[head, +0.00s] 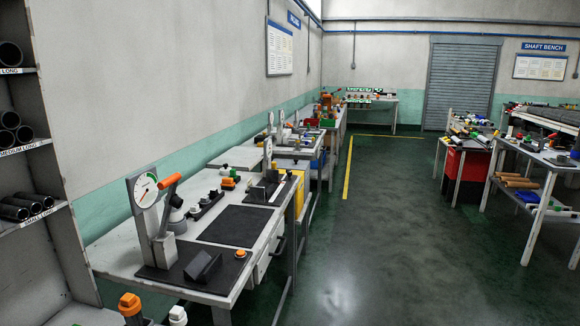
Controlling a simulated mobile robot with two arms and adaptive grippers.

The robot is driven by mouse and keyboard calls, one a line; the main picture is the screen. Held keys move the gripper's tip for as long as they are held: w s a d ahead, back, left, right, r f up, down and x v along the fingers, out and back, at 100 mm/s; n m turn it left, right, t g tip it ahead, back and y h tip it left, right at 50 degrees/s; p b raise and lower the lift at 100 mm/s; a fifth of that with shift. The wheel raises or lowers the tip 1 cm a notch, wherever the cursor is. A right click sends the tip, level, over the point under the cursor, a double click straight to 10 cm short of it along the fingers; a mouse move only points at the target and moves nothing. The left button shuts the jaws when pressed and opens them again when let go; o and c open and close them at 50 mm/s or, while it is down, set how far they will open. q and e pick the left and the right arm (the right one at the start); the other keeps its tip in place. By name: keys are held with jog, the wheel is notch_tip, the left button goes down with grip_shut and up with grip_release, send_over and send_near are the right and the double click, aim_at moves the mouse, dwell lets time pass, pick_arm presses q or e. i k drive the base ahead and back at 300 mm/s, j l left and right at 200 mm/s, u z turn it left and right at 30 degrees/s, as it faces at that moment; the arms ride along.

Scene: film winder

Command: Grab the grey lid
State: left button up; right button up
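I cannot make out a grey lid for certain. A small grey rounded piece (176,202) stands behind the orange-handled dial press (148,215) on the near left bench, partly hidden by it; I cannot tell whether it is a lid. A dark angled block (203,267) lies on the black base in front of the press. Neither of my grippers shows in the head view.
The near bench (125,252) runs along the left wall, with a black mat (233,226) and an orange button (240,254). A tube shelf (48,148) is at far left. Loaded tables (542,162) stand right. The green floor (375,240) between is clear.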

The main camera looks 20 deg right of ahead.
aim_at(295, 164)
jog(key=i+l+z, duration=0.2)
jog(key=l, duration=0.25)
jog(key=i+l+z, duration=0.2)
jog(key=i+l, duration=0.15)
jog(key=i+l+z, duration=0.25)
jog(key=i, duration=0.25)
jog(key=i+l+z, duration=0.2)
jog(key=i+l, duration=0.15)
jog(key=i, duration=0.2)
jog(key=i+l+z, duration=0.25)
jog(key=i, duration=0.25)
jog(key=i+z, duration=0.2)
jog(key=i, duration=0.35)
jog(key=i+u, duration=0.25)
jog(key=i, duration=0.3)
jog(key=i+l+u, duration=0.2)
jog(key=i, duration=0.35)
jog(key=i+l+u, duration=0.1)
jog(key=i+u, duration=0.15)
jog(key=i, duration=0.3)
